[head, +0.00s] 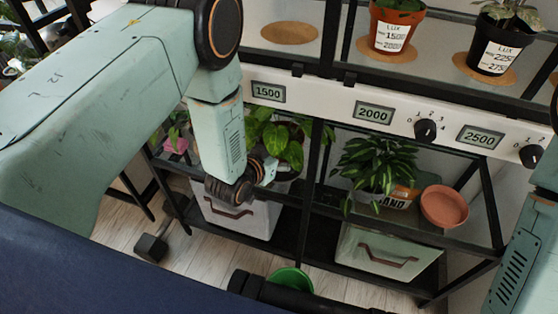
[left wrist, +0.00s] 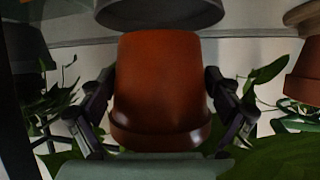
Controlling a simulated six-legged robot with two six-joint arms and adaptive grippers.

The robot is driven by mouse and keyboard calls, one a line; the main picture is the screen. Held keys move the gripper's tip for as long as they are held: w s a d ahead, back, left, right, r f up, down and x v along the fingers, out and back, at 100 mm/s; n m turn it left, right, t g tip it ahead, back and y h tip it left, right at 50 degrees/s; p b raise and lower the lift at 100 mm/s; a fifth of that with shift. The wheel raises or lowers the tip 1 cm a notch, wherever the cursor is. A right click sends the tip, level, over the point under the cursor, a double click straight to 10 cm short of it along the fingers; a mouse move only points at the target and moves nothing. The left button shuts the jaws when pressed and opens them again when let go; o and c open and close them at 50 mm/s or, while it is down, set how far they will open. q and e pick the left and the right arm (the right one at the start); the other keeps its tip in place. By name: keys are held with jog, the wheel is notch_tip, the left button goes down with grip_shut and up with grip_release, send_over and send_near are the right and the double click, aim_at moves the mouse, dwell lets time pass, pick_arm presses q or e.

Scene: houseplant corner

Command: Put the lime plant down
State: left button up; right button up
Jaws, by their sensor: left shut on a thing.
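My left gripper (head: 258,176) reaches down in front of the lower shelf in the head view, mostly hidden by its own arm. In the left wrist view its two dark fingers are shut on the sides of a terracotta pot (left wrist: 160,90), shown upside down with its rim low in the picture. A broad-leaved green plant (head: 286,140), apparently the lime plant, shows just beyond this gripper.
A dark-leaved plant (head: 376,166) and an empty terracotta pot or dish (head: 444,207) stand right on the lower shelf. The upper shelf holds a terracotta pot (head: 391,32), a black pot (head: 494,52) and a bare cork mat (head: 290,33). A green bucket (head: 291,279) is below.

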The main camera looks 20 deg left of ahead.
pick_arm(q)
jog(key=shift+f, duration=0.95)
jog(key=shift+w+a+f+b, duration=0.1)
jog(key=shift+w+f+b, duration=0.05)
jog(key=shift+f+b, duration=0.2)
jog(key=shift+r, duration=0.1)
jog(key=shift+f, duration=0.35)
jog(key=o, duration=1.2)
jog(key=shift+r, duration=0.1)
